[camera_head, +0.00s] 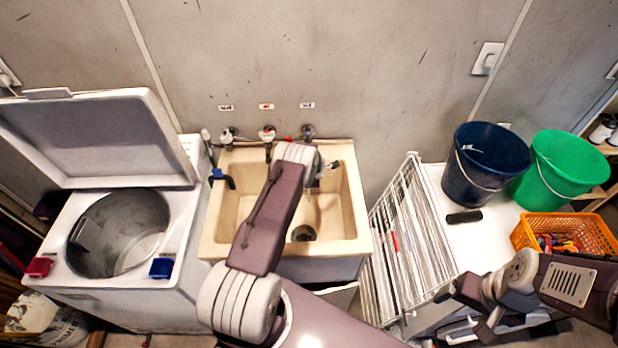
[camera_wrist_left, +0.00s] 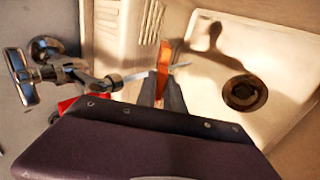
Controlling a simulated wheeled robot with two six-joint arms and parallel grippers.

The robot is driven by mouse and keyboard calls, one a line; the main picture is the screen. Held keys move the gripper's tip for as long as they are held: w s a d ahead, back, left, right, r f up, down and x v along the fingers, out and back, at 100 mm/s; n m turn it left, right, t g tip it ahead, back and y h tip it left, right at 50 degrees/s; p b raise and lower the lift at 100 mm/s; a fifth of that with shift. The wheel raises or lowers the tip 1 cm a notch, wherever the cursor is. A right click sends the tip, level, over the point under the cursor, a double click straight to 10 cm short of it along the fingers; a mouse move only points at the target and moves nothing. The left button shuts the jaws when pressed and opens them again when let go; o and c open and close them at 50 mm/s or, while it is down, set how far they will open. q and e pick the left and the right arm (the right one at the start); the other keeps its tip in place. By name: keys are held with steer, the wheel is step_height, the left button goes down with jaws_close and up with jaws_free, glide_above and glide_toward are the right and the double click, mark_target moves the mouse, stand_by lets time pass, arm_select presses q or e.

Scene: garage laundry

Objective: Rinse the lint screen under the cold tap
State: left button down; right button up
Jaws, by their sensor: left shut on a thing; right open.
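My left arm reaches over the utility sink (camera_head: 361,235), and its forearm hides the gripper in the head view. In the left wrist view my left gripper (camera_wrist_left: 163,82) is shut on a thin orange piece seen edge-on, which appears to be the lint screen (camera_wrist_left: 163,56). A metal tap (camera_wrist_left: 110,83) points its outlet at the screen from the left. A pale streak like running water (camera_wrist_left: 183,65) runs from the outlet past the screen. The right-hand wall tap (camera_head: 307,131) shows in the head view. My right gripper (camera_head: 462,312) is open and empty at the lower right.
An open top-loading washer (camera_head: 190,225) stands left of the sink. The drain (camera_head: 303,233) is in the basin floor. A white drying rack (camera_head: 412,235) stands right of the sink. Navy (camera_head: 485,165) and green (camera_head: 558,168) buckets and an orange basket (camera_head: 566,228) sit beyond it.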

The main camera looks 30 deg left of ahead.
arm_select(q)
steer(key=shift+w+d, duration=0.1)
steer(key=shift+d, duration=0.05)
stand_by(0.3)
steer(key=shift+s+a, duration=0.3)
steer(key=shift+a, duration=0.2)
steer(key=shift+r, duration=0.1)
stand_by(0.9)
steer(key=w+a+r+p+v, duration=0.1)
steer(key=v, duration=0.9)
steer(key=shift+r, duration=0.3)
steer(key=shift+w+f, duration=0.1)
steer(key=shift+w, duration=0.1)
